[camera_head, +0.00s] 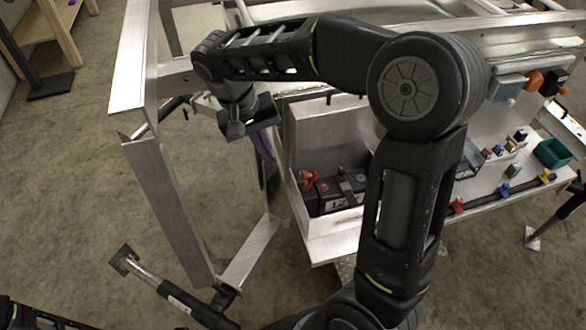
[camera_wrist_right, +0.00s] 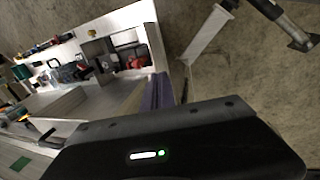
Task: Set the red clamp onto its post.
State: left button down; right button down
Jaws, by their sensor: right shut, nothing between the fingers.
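The red clamp (camera_head: 308,181) is at the left end of the dark battery (camera_head: 335,192), inside an open metal box (camera_head: 322,137). I cannot tell whether the clamp sits on a post or beside it; the posts are too small to make out. A red shape, likely the clamp (camera_wrist_right: 137,62), shows in the right wrist view. My right gripper (camera_head: 248,122) is shut and empty, to the left of the box and apart from the clamp. Its fingertips are hard to make out. My left gripper is out of view.
My right arm covers the box's right side. A metal frame post (camera_head: 165,205) stands left of the gripper. A jack (camera_head: 165,290) is at the lower left. A bench (camera_head: 490,188) at right holds small parts and a green bin (camera_head: 552,153). Carpet is open at left.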

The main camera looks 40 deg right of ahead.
aim_at(304, 172)
jog(key=s+d+f+p, duration=0.2)
jog(key=d+f, duration=0.3)
jog(key=f, duration=0.4)
jog(key=shift+d+f, duration=0.2)
jog(key=shift+d, duration=0.15)
jog(key=shift+s+d+r+b, duration=0.1)
jog(key=shift+s+d+b, duration=0.15)
jog(key=shift+d, duration=0.25)
jog(key=shift+s+d+r+b, duration=0.1)
jog(key=shift+d+b, duration=0.2)
jog(key=shift+d, duration=0.15)
jog(key=shift+s+d+r, duration=0.1)
jog(key=shift+s+d, duration=0.05)
jog(key=shift+d, duration=0.05)
jog(key=shift+a, duration=0.1)
